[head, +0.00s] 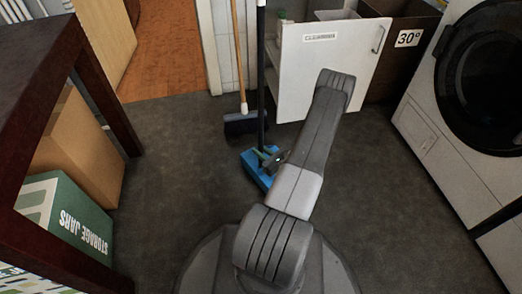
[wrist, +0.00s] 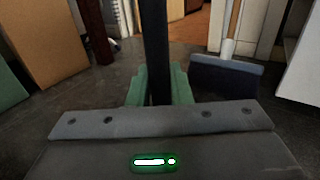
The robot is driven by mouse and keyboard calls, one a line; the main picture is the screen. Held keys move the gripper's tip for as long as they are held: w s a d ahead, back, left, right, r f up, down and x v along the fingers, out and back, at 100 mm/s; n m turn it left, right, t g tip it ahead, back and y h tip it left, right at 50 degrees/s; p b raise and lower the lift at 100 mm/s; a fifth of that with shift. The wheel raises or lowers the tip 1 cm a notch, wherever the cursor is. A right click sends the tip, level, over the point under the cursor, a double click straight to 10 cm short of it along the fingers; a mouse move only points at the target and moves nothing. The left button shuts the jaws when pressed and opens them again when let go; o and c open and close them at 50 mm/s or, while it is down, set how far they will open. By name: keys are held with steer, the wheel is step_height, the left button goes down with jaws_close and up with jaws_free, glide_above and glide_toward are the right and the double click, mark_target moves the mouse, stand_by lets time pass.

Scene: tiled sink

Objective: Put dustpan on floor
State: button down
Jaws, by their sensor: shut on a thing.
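The dustpan (head: 256,178) is blue with a long, upright black handle in the head view. Its handle (wrist: 155,45) rises through the middle of the wrist view. My gripper (head: 270,156) is shut on the lower part of this handle, just above the blue pan. Its green fingers show on both sides of the handle in the wrist view (wrist: 158,88). My arm hides part of the pan's right side. I cannot tell whether the pan touches the floor (head: 185,190).
A broom (head: 241,122) with a wooden handle stands just behind the dustpan. A white cabinet door (head: 325,75) stands open behind my arm. Boxes (head: 75,150) sit under a dark table at left, and a washing machine (head: 455,130) stands at right. The grey floor left of the dustpan is clear.

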steer(key=shift+f, duration=0.5)
stand_by(0.4)
steer(key=c, duration=1.2)
jaws_free()
steer(key=shift+c, duration=0.2)
steer(key=p+v, duration=0.3)
steer(key=v, duration=1)
steer(key=shift+s+d+p, duration=0.25)
steer(key=shift+s+p, duration=0.05)
steer(key=shift+p, duration=0.05)
